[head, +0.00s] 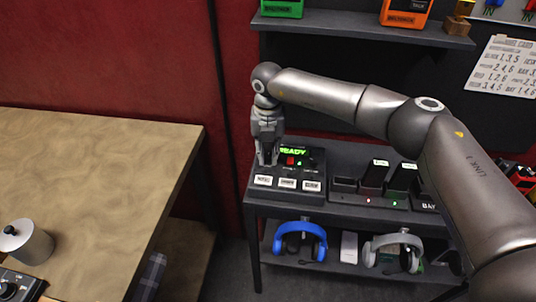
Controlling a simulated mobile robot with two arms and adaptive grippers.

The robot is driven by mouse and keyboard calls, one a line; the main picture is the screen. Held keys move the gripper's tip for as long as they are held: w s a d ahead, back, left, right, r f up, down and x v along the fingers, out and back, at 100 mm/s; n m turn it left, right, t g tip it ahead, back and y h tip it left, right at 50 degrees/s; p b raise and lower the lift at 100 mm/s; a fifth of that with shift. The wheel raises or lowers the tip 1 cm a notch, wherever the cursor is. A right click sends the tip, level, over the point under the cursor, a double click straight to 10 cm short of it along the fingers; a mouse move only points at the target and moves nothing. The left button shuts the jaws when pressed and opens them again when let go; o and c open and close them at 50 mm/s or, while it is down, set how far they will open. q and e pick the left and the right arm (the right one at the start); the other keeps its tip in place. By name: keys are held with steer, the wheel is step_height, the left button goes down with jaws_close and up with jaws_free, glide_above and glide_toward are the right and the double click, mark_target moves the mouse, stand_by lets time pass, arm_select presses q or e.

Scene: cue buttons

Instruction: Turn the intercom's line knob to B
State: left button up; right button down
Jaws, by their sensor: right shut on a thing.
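The intercom (288,189) is a dark box on the top of a black rack, with a green READY display (294,150), a red button and several white labels along its front. My right gripper (268,162) points down at the left part of its top face. It is shut on the line knob, which the fingers hide. The knob's pointer and letter marks cannot be read from here. My left gripper is not in view.
A charging dock (372,199) with upright handsets stands right of the intercom. Blue headphones (300,240) and grey headphones (393,250) are on the lower shelf. A wooden table (100,170) at left holds a grey canister (27,243). My right arm spans the rack.

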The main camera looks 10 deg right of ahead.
mark_target(268, 155)
steer(key=shift+m+b, duration=0.65)
steer(key=shift+m, duration=1.65)
steer(key=c, duration=1.3)
jaws_free()
steer(key=shift+r, duration=0.2)
step_height(268, 155, up, 12)
steer(key=shift+f, duration=0.15)
steer(key=shift+f, duration=0.1)
